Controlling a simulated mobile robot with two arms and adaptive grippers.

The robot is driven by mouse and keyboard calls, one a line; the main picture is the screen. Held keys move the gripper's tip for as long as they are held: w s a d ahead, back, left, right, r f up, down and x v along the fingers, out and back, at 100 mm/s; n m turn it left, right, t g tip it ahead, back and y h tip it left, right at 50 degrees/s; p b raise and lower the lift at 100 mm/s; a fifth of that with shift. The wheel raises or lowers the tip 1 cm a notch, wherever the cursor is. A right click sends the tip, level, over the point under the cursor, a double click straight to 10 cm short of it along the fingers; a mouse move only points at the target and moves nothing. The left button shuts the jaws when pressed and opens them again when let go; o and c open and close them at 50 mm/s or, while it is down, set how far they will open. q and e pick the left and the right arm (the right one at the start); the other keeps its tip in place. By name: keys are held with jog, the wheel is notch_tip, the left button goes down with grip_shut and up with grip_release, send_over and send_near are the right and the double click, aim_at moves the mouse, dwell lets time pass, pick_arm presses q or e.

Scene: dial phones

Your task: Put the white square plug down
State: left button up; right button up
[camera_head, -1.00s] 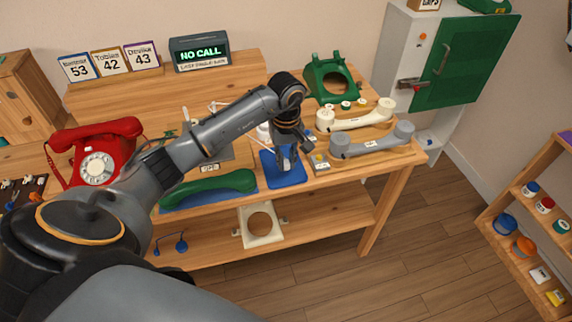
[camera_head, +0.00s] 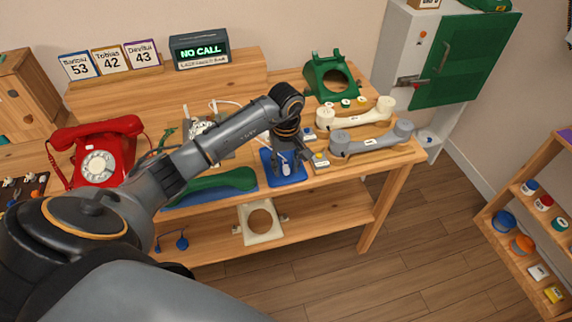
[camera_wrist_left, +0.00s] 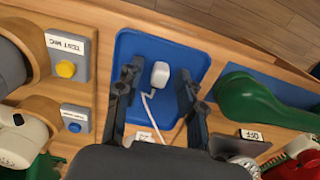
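The white square plug (camera_wrist_left: 160,75) lies on the blue tray (camera_wrist_left: 136,42), with its white cord running toward my wrist. In the head view the plug (camera_head: 286,170) shows on the blue tray (camera_head: 272,178) near the table's front edge. My left gripper (camera_wrist_left: 160,88) is open, its two dark fingers on either side of the plug with a gap at each side. In the head view the left gripper (camera_head: 287,160) points down over the tray. My right gripper is not in view.
A green handset (camera_head: 215,187) lies left of the tray. Small button boxes (camera_head: 320,161) and a grey handset (camera_head: 370,140) are to its right. A red dial phone (camera_head: 97,160) stands at the left. The display (camera_head: 200,52) reads "NO CALL".

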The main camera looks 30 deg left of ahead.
aim_at(286, 167)
pick_arm(q)
jog(key=shift+r, duration=0.6)
notch_tip(286, 167, up, 11)
jog(key=b, duration=0.1)
jog(key=shift+b, duration=0.4)
